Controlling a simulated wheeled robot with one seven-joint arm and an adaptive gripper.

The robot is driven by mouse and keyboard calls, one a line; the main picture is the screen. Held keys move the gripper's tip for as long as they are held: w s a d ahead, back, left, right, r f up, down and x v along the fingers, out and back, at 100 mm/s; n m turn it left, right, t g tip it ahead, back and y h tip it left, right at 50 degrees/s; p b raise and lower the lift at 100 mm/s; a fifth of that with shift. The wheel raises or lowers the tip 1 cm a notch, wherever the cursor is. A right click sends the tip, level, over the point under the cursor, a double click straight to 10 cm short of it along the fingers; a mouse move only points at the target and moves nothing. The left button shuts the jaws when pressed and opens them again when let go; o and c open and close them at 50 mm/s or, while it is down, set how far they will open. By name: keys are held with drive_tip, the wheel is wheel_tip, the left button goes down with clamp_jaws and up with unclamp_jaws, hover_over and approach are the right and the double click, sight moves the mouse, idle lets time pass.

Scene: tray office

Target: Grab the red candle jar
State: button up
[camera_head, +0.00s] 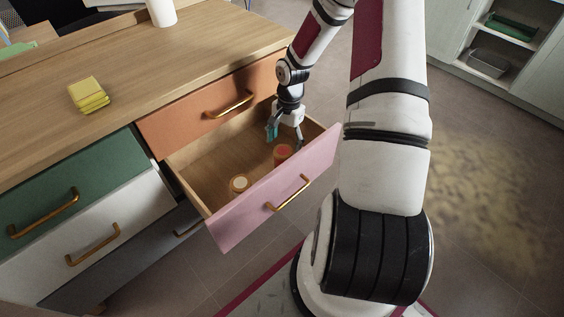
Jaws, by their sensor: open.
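A red candle jar (283,152) stands in the open pink-fronted drawer (250,208), towards its right end and close to the front panel. My gripper (272,132) is just above and slightly left of the jar, over the drawer. It is open and appears empty; its fingers point downward. I cannot tell whether the fingers touch the jar.
The orange drawer (212,105) above is shut, with a brass handle. Yellow sticky notes (88,95) lie on the wooden top. The drawer's left part is bare.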

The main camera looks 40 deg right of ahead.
sight(282, 160)
drive_tip(key=f+b, duration=0.1)
drive_tip(key=f, duration=0.2)
drive_tip(key=f+b, duration=0.1)
drive_tip(key=f, duration=0.2)
drive_tip(key=a+f+b, duration=0.1)
drive_tip(key=f+b, duration=0.1)
drive_tip(key=f, duration=0.1)
drive_tip(key=shift+a, duration=0.1)
drive_tip(key=shift+c, duration=0.3)
drive_tip(key=shift+r, duration=0.1)
drive_tip(key=c, duration=1.5)
